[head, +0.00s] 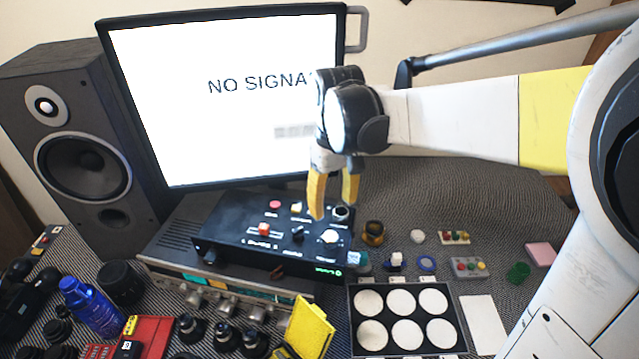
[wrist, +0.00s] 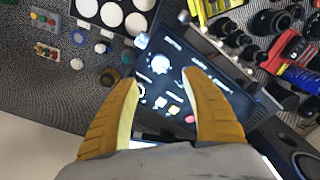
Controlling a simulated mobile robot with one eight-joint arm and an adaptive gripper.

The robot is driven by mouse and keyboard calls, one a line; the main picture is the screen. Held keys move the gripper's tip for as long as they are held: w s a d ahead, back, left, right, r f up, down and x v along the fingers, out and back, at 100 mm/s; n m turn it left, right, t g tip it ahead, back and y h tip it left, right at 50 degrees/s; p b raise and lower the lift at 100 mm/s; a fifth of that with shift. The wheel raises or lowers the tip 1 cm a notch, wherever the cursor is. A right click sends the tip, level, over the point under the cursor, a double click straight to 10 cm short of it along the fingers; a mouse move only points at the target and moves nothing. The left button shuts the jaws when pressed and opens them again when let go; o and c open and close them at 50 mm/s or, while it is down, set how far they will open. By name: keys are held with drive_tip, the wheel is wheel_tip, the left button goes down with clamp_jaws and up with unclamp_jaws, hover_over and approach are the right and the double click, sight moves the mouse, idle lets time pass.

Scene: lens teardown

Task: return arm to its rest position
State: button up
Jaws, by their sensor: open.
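My gripper (head: 333,192) hangs from my arm with its yellow fingers pointing down, above the right part of a black control box. In the wrist view my gripper (wrist: 165,108) is open, its two fingers well apart with nothing held between them. The black control box (head: 225,246) has a red button, knobs and white labels, and shows between the fingers in the wrist view (wrist: 178,62). I cannot tell the exact gap between the fingertips and the box.
A monitor (head: 220,130) reading "NO SIGNAL" stands close behind my gripper, beside a speaker (head: 84,150). A tray of white discs (head: 357,343) lies front right, near small button blocks (head: 469,267). A blue bottle (head: 92,306), lenses and a yellow sponge (head: 309,328) crowd the front left.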

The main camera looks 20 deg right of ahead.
drive_tip(key=s+f+m+t+b, duration=0.1)
drive_tip(key=s+m+t+b, duration=0.2)
drive_tip(key=s+t, duration=0.4)
drive_tip(key=s, duration=0.5)
drive_tip(key=shift+s+f, duration=0.15)
drive_tip(key=shift+a, duration=0.1)
idle(1.5)
